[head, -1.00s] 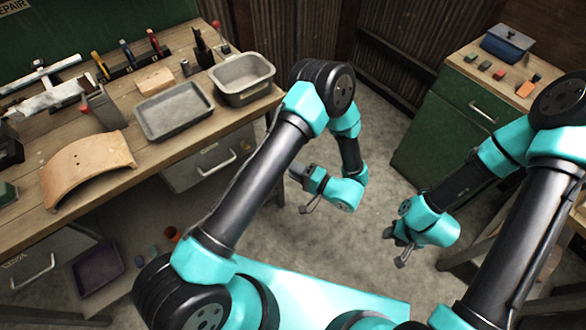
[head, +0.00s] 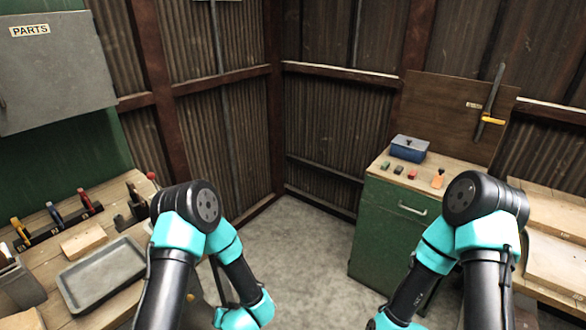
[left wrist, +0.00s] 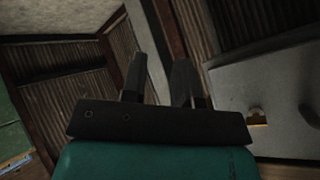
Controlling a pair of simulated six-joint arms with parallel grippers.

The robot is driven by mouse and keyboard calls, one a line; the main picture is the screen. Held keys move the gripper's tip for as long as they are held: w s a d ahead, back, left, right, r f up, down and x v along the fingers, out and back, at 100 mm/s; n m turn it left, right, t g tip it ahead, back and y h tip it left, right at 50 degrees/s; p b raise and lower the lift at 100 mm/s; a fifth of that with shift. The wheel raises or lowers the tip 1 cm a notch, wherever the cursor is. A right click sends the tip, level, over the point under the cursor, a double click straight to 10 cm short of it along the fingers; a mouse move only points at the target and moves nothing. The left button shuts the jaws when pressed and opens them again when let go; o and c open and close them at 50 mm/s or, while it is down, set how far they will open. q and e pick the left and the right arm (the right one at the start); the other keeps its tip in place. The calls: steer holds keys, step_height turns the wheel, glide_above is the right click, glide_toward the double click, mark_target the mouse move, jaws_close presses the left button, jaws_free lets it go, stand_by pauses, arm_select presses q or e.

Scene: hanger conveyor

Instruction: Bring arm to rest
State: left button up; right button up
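My left arm (head: 172,270) is folded at the left of the head view, in front of the workbench, with its gripper below the picture. In the left wrist view my left gripper (left wrist: 161,65) shows two dark fingers standing apart, with nothing between them. My right arm (head: 478,270) is bent in a similar way at the right, near the green cabinet. Its gripper is below the head view.
A workbench (head: 118,318) at left bears a grey tray (head: 102,274), a wooden block (head: 84,241) and tools. A green cabinet (head: 375,245) at right carries a blue box (head: 409,148) and small blocks. Grey floor (head: 305,255) lies open between. A grey PARTS cabinet (head: 55,75) hangs at upper left.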

arm_select(q)
steer(key=s+n+g+h, duration=0.2)
steer(key=s+g+h, duration=0.5)
steer(key=s, duration=0.7)
steer(key=shift+s+a+f+h, duration=0.3)
steer(key=shift+s+a+h, duration=0.05)
steer(key=shift+h, duration=0.85)
steer(key=shift+a, duration=0.1)
